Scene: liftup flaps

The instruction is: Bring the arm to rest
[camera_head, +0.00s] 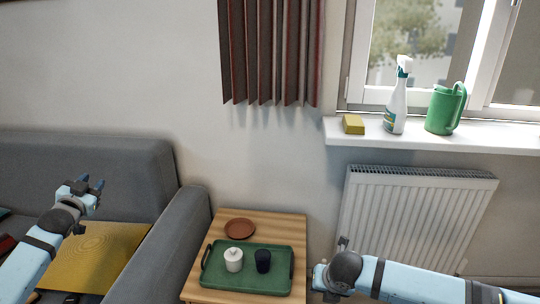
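My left arm comes in from the lower left, in front of the grey sofa. Its gripper (91,182) is raised, with two dark fingertips apart and nothing seen between them. My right arm (400,280) comes in from the right edge, low in front of the radiator. It ends near the right side of the small wooden table. Its fingers cannot be made out clearly there, and no held thing shows.
The wooden table (290,222) bears a brown saucer (240,228) and a green tray (218,277) with a white jar (234,260) and dark cup (263,261). The windowsill (360,141) holds a yellow sponge (353,124), spray bottle (396,105) and green watering can (444,110). A radiator (410,215) stands below.

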